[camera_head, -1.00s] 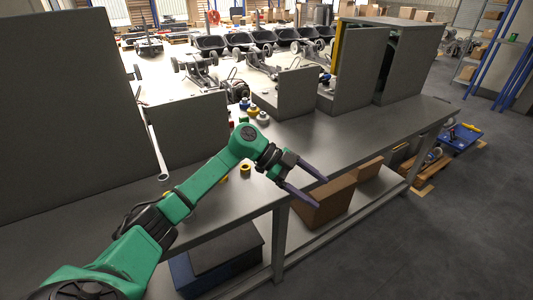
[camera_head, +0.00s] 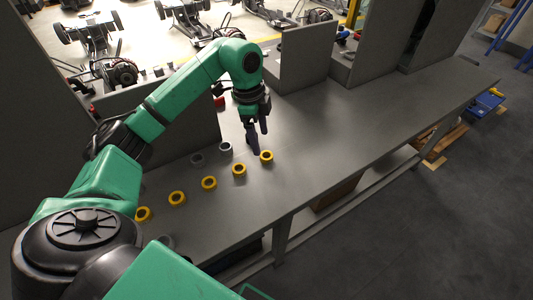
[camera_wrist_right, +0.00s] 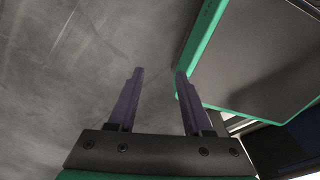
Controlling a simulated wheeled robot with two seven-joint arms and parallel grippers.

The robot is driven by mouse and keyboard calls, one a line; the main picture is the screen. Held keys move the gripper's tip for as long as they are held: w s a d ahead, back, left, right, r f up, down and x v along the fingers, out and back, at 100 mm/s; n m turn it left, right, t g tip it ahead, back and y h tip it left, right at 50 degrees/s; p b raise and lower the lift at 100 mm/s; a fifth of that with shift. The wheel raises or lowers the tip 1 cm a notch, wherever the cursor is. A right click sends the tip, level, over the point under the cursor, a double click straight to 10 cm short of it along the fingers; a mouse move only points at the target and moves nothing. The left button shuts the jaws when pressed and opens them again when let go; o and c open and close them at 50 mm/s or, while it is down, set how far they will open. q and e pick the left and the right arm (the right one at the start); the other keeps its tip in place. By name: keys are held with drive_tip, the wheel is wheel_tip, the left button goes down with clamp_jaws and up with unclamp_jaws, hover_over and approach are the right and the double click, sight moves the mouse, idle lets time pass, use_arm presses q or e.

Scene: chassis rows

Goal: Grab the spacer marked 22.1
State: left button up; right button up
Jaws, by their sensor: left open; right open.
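Several yellow ring-shaped spacers lie in a slanting row on the grey workbench (camera_head: 330,135): one at the right end (camera_head: 266,157), then others (camera_head: 239,169), (camera_head: 209,183), (camera_head: 177,198), and one at the left end (camera_head: 143,214). Two grey rings (camera_head: 225,148), (camera_head: 197,159) lie behind the row. No markings are readable, so I cannot tell which spacer is 22.1. My left gripper (camera_head: 258,140) points down, open and empty, just behind the right-end yellow spacer. My right gripper (camera_wrist_right: 158,75) is open and empty in the right wrist view, with no spacer there.
Upright grey panels (camera_head: 305,55) stand along the bench's back. A small red item (camera_head: 219,102) lies near a panel behind my left arm. The bench to the right of the spacers is clear. A pallet with a blue item (camera_head: 485,105) is on the floor at right.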

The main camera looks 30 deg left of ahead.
sight(266, 155)
use_arm(q)
drive_tip(key=f, duration=0.2)
drive_tip(key=f+p, duration=0.1)
drive_tip(key=f, duration=0.1)
drive_tip(key=w+d+f, duration=0.1)
drive_tip(key=f, duration=0.2)
drive_tip(key=shift+w, duration=0.1)
drive_tip(key=shift+f, duration=0.2)
drive_tip(key=c, duration=1.1)
clamp_jaws()
use_arm(e)
drive_tip(key=shift+w+a+r, duration=0.45)
drive_tip(key=shift+w+r, duration=0.3)
drive_tip(key=shift+w, duration=0.05)
use_arm(q)
drive_tip(key=shift+w+r, duration=0.1)
drive_tip(key=shift+r, duration=0.05)
